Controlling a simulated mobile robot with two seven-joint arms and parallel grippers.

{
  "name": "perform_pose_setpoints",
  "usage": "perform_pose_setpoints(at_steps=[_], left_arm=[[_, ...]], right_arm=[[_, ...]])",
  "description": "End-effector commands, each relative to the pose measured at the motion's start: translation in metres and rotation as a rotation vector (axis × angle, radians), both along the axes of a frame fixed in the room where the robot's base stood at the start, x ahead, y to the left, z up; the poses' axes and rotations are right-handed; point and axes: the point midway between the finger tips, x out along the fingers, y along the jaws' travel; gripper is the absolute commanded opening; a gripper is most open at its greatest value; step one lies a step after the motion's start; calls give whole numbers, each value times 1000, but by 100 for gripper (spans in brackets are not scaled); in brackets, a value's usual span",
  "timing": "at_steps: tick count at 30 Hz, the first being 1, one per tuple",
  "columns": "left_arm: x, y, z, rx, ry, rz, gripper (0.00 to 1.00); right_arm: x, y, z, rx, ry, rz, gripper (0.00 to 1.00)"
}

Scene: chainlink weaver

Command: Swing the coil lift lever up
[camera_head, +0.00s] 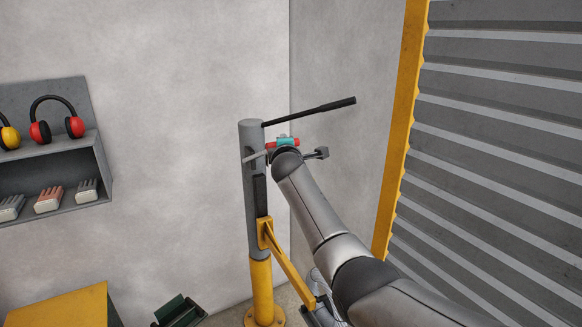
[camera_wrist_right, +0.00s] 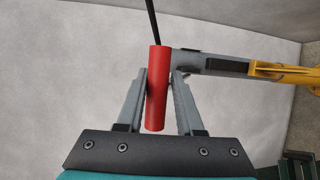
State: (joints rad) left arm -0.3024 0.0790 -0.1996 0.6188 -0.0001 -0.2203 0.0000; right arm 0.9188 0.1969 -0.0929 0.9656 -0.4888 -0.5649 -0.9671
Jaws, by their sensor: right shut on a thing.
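The lever's red grip (camera_wrist_right: 157,95) sits between the two grey fingers of my right gripper (camera_wrist_right: 158,78) in the wrist view, and the gripper is shut on it. In the head view the red grip (camera_head: 271,146) shows beside the grey post (camera_head: 250,200), with a short grey bar at the post near it. My right gripper's teal and dark body (camera_head: 286,143) covers much of it. The lever's joint with the post is hard to make out. My left gripper is not in view.
A long black-handled rod (camera_head: 325,107) slants up right from the post top. A yellow bracket (camera_head: 285,262) juts from the post. A grey shelf (camera_head: 55,150) with ear defenders hangs at left. A ribbed shutter (camera_head: 500,150) stands at right. A dark green box (camera_head: 180,311) sits low.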

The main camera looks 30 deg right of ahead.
Motion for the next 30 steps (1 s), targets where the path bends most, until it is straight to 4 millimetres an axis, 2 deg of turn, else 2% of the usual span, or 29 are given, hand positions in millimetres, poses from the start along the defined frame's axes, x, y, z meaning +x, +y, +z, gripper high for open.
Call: perform_pose_setpoints(at_steps=[1,9,27,28,30], left_arm=[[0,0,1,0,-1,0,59],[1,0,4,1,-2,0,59],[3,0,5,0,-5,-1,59],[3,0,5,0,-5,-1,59],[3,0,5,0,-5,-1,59]], right_arm=[[5,3,15,2,-20,9,0],[16,4,35,1,-22,10,0],[19,4,44,1,-27,10,0],[19,4,44,1,-27,10,36],[19,4,44,1,-27,10,44]])
